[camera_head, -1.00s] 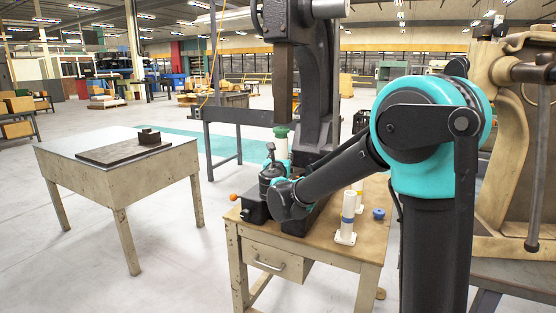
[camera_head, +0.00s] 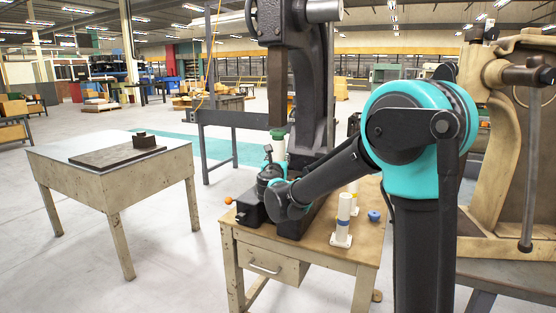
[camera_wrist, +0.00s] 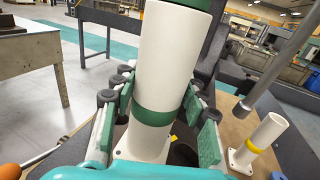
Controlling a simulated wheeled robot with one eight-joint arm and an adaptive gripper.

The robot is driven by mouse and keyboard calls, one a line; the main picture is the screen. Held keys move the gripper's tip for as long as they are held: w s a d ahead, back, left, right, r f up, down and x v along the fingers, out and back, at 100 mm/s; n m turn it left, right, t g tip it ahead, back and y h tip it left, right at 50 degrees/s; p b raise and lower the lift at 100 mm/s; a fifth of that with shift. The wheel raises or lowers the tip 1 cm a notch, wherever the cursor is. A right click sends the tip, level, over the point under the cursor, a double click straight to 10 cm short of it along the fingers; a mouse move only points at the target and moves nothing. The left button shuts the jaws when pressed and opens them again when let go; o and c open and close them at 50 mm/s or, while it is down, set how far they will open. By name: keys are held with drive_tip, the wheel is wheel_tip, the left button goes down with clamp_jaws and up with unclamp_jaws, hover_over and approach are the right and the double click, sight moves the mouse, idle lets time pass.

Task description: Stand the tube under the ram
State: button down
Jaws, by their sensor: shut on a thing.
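The white tube (camera_wrist: 165,60) fills the middle of the wrist view, with a green band low on it and a green piece (camera_wrist: 190,3) at its top. My gripper (camera_wrist: 155,118) is around its lower part, a green pad on each side. In the head view the tube (camera_head: 279,148) looks upright, just below the dark ram (camera_head: 277,90), with little visible gap above its green top. My gripper (camera_head: 270,178) is in front of its lower part. I cannot tell whether the tube's foot rests on the press.
The press frame (camera_head: 318,100) rises close behind my gripper. A separate table (camera_head: 70,152) is at left.

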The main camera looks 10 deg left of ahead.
drive_tip(key=shift+f, duration=0.6)
idle(0.6)
drive_tip(key=c, duration=0.7)
unclamp_jaws()
drive_tip(key=shift+c, duration=0.2)
